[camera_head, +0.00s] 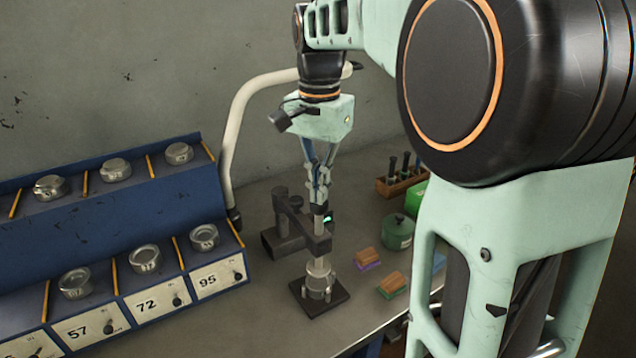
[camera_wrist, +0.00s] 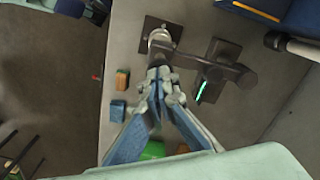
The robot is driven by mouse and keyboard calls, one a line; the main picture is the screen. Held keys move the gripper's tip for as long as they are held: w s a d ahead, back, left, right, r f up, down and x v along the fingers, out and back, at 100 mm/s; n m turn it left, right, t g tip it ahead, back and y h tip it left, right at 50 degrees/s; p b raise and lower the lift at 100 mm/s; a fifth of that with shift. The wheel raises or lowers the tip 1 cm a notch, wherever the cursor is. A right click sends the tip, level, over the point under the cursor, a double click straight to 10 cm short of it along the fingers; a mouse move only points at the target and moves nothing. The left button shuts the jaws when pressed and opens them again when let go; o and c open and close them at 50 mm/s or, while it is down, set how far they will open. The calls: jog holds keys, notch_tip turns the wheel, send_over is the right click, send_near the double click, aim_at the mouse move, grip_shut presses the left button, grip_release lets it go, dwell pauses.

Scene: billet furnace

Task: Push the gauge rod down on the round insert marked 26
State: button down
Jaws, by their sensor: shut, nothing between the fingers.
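A gauge stand (camera_head: 290,225) with a dark arm holds the upright gauge rod (camera_head: 319,222). Under the rod a round metal insert (camera_head: 319,285) sits on a dark square base plate (camera_head: 321,303); its number cannot be read from here. The wrist view shows the closed fingers (camera_wrist: 160,76) over the rod's top. The rod's lower end appears at the insert, contact unclear.
At left a blue rack (camera_head: 90,237) holds several round inserts, with labels 57, 72 and 95 readable. A pale hose (camera_head: 238,120) rises behind. Right of the stand are small wooden-topped blocks (camera_head: 392,284), a green round container (camera_head: 398,232) and a tool holder (camera_head: 400,180).

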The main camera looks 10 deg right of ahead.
aim_at(319, 206)
jog(key=shift+f+b, duration=1.3)
jog(key=shift+f, duration=0.85)
jog(key=shift+r, duration=0.15)
notch_tip(319, 206, up, 7)
jog(key=p, duration=0.6)
jog(key=shift+p, duration=0.4)
